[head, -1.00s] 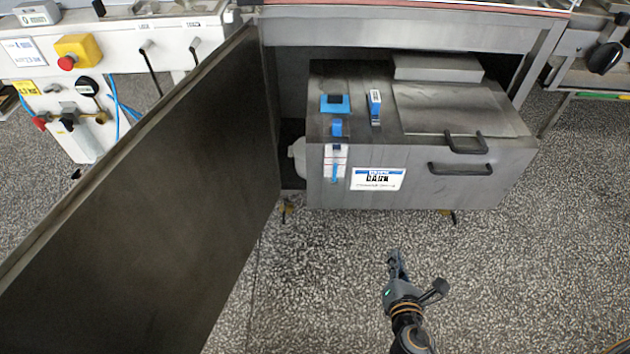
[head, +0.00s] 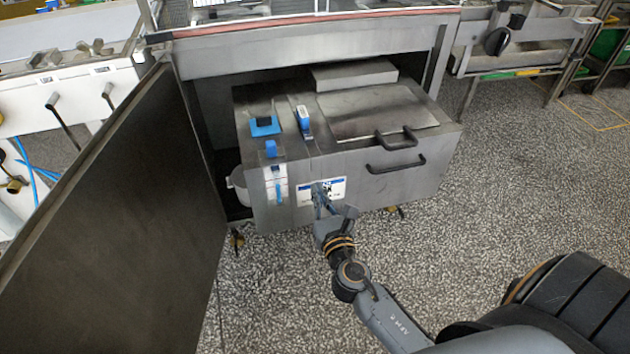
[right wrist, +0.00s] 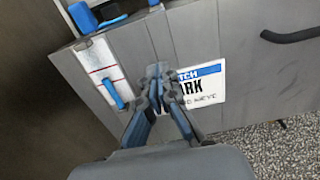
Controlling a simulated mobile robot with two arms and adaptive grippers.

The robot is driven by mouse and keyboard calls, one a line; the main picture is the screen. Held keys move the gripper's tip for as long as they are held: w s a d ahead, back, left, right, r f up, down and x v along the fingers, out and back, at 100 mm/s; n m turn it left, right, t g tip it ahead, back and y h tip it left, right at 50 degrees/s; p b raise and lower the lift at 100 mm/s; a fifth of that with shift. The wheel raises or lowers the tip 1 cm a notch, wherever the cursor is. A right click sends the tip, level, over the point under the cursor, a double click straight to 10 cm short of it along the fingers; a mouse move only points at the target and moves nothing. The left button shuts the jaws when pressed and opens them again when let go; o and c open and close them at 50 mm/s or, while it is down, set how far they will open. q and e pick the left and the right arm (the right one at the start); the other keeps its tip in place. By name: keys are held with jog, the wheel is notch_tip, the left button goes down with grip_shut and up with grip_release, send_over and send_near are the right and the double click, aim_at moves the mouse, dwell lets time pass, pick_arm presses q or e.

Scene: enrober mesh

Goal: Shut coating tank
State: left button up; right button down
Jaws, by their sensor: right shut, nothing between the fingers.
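The coating tank (head: 350,192) is a grey metal box with a lid and black handles, pulled part way out of the cabinet under the machine. Its front shows a white label (head: 335,187) with a blue band, which also shows in the right wrist view (right wrist: 208,88). My right gripper (head: 318,190) is shut and empty, in front of the tank's face at the label's left part. In the right wrist view the fingertips (right wrist: 155,72) overlap the face just left of the label; I cannot tell if they touch it. My left gripper is out of view.
The cabinet door (head: 130,220) stands wide open at the left. A pale container (head: 237,185) shows beside the tank's left side. A side frame with a black knob (head: 497,41) stands at the back right. The speckled floor (head: 480,180) to the right is clear.

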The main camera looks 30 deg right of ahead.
aim_at(312, 176)
jog(key=shift+x, duration=1.65)
